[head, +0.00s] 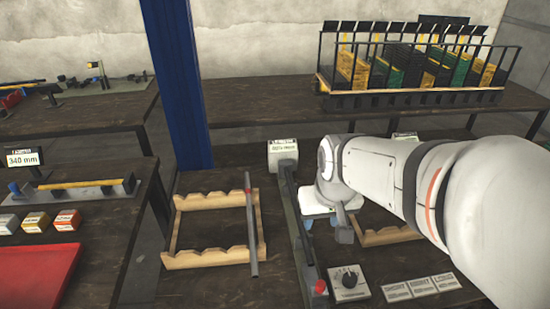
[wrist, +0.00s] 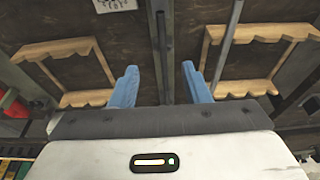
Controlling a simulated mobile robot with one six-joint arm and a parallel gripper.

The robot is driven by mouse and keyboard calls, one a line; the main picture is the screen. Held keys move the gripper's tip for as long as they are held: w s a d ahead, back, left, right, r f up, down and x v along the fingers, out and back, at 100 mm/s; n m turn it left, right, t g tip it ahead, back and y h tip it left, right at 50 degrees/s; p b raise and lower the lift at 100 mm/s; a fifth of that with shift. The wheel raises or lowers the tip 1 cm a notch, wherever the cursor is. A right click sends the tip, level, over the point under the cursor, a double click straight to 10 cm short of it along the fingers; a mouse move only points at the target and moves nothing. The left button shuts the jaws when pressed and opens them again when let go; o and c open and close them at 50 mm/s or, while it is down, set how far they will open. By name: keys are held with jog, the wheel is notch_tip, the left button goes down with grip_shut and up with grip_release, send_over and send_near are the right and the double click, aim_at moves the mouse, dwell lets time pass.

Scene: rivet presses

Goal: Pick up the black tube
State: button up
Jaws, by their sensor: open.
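In the wrist view the tube (wrist: 227,38) appears on the right-hand rack, to the right of my fingers. My gripper (head: 325,222) is to the right of the tube, above the press. Its blue fingers (wrist: 156,80) are apart with nothing held.
A second rack (head: 385,237) is partly hidden behind my arm. The press head (head: 283,152) stands between the racks. A knob box (head: 348,283) and label plates (head: 420,287) lie in front. A blue post (head: 182,80) rises behind the left rack. A red tray (head: 38,275) is at left.

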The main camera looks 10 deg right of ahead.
jog(key=t+b, duration=0.1)
jog(key=b, duration=0.2)
send_near(296, 205)
jog(key=shift+s+d+f, duration=0.2)
jog(key=shift+s+f, duration=0.15)
jog(key=shift+s, duration=0.15)
jog(key=x, duration=0.5)
jog(key=w+x, duration=0.1)
jog(key=x, duration=0.2)
jog(key=shift+a+r, duration=0.15)
jog(key=shift+a, duration=0.05)
jog(key=shift+t, duration=0.3)
jog(key=shift+c, duration=0.2)
grip_shut()
